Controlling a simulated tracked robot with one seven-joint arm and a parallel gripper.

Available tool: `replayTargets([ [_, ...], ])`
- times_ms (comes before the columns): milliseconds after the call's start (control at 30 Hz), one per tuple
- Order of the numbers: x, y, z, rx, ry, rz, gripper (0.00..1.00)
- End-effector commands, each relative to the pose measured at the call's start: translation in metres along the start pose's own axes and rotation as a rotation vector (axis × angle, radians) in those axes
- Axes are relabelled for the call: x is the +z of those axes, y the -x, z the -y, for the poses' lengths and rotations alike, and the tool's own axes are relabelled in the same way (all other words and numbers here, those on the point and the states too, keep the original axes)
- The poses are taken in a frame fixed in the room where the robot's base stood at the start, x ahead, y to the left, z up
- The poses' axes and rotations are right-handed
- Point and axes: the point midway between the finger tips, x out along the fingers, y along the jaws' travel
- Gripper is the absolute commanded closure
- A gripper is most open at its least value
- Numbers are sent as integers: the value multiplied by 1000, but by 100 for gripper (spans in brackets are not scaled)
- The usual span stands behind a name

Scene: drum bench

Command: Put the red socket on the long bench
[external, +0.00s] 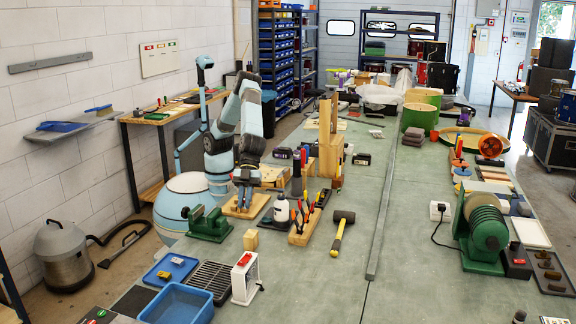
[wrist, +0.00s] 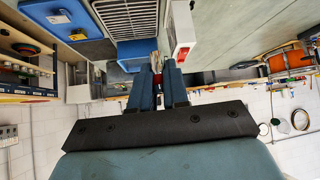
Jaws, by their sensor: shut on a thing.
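My gripper (external: 243,198) points down low over the left part of the long bench (external: 310,285), above or at a small wooden board (external: 233,211). In the wrist view my gripper (wrist: 159,76) has its two blue fingers close together. A small patch of red, likely the red socket (wrist: 158,79), shows between them. The fingers hide most of it. I cannot tell whether it touches the board. In the external view the fingers hide the socket.
A green vise (external: 209,224) stands left of my gripper. A white-and-red box (external: 245,278) and blue bin (external: 178,304) are in front. Bare bench lies right of the mallet.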

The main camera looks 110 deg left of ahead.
Motion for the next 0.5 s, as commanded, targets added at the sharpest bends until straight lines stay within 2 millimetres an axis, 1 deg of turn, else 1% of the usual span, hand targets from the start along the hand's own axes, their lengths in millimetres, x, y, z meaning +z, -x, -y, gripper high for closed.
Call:
replayTargets([
  [33,8,7,14,-3,6,1,100],
  [100,17,15,28,-3,5,2,100],
  [267,38,35,59,-2,4,2,100],
  [300,43,41,67,-3,4,2,100],
  [500,70,70,103,0,2,4,100],
])
